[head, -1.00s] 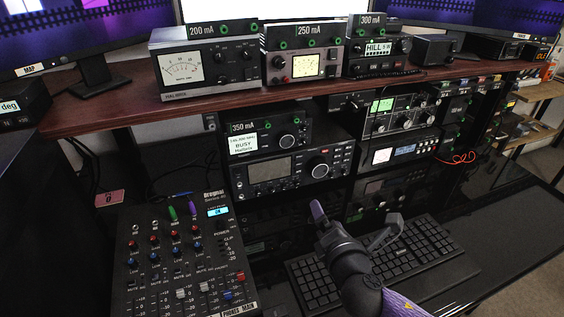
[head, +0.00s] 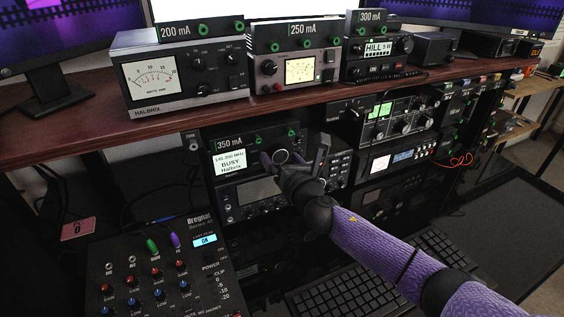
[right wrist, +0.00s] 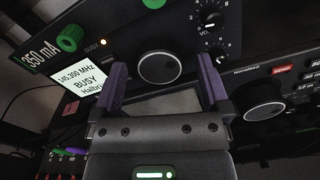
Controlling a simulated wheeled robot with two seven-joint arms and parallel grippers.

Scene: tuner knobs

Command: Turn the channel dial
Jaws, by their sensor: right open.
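The small black radio (head: 250,148) sits on the lower rack under a 350 mA tag; its lit screen (head: 231,160) reads BUSY. Its large round dial (head: 282,156), likely the channel dial, is partly hidden by my right gripper in the head view. In the right wrist view the dial (right wrist: 158,67) shows whole, dark with a pale rim. My right gripper (right wrist: 162,75) is open, its two purple fingers on either side of the dial's outline and pointing at the panel. I cannot tell whether they touch it. My left gripper is not in view.
A smaller VOL knob (right wrist: 209,18) sits up and right of the dial. A larger transceiver with its own big knob (right wrist: 262,103) is below. The wooden shelf (head: 190,122) overhangs above. A mixer (head: 165,280) and keyboard (head: 345,293) lie in front.

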